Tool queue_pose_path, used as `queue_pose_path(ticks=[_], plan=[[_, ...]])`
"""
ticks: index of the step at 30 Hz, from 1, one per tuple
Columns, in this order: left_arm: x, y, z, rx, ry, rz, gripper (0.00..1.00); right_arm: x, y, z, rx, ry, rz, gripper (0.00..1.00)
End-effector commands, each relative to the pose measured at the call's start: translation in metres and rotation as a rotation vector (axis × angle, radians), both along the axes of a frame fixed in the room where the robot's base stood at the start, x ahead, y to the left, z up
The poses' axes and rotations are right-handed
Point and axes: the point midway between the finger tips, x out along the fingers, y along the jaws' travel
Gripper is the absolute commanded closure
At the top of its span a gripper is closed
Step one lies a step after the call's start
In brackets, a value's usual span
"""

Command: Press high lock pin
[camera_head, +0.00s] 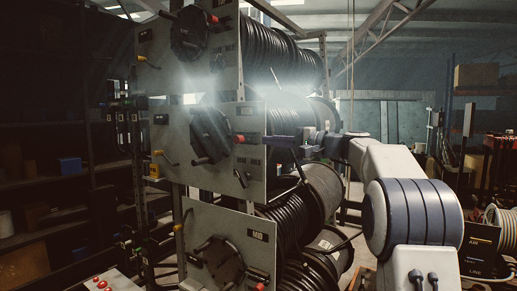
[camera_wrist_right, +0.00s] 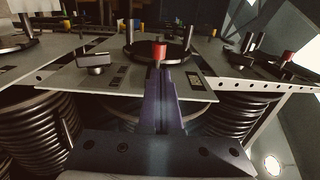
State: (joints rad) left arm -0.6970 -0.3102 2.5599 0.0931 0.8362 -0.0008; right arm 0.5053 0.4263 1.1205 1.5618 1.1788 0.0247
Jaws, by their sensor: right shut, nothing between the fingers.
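Red-capped pins stick out from the grey reel panels; I cannot read a label saying which is the high lock pin. One red-capped pin (camera_head: 240,139) is at the right edge of the middle panel's black wheel. My right gripper (camera_head: 268,140) is shut and empty, level with this pin and just to its right. In the right wrist view the shut fingers (camera_wrist_right: 158,75) point straight at a red cap (camera_wrist_right: 159,50), and their tips overlap its lower edge. I cannot tell if they touch. My left gripper is not in view.
The middle panel (camera_head: 222,176) carries a black wheel (camera_head: 210,133) and a handle with a yellow end (camera_head: 157,153). Black hose coils (camera_head: 268,50) sit behind the panels. Another panel with a wheel (camera_head: 216,262) stands below. Dark shelves (camera_head: 45,150) line the left.

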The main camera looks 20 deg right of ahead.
Motion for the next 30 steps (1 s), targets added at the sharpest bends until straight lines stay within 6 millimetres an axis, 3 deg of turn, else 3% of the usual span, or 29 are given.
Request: queue_pose_path(ticks=[1, 3, 12, 30], plan=[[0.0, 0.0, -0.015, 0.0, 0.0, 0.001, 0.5, -0.01, -0.008, -0.008, -0.001, -0.002, -0.003, 1.0], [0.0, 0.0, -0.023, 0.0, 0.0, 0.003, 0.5, -0.021, -0.015, -0.007, -0.002, -0.001, 0.0, 1.0], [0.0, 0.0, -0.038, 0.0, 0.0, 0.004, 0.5, -0.055, -0.04, -0.004, -0.001, 0.002, 0.007, 1.0], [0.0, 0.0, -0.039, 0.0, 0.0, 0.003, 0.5, -0.059, -0.044, -0.002, 0.0, 0.002, 0.007, 1.0]])
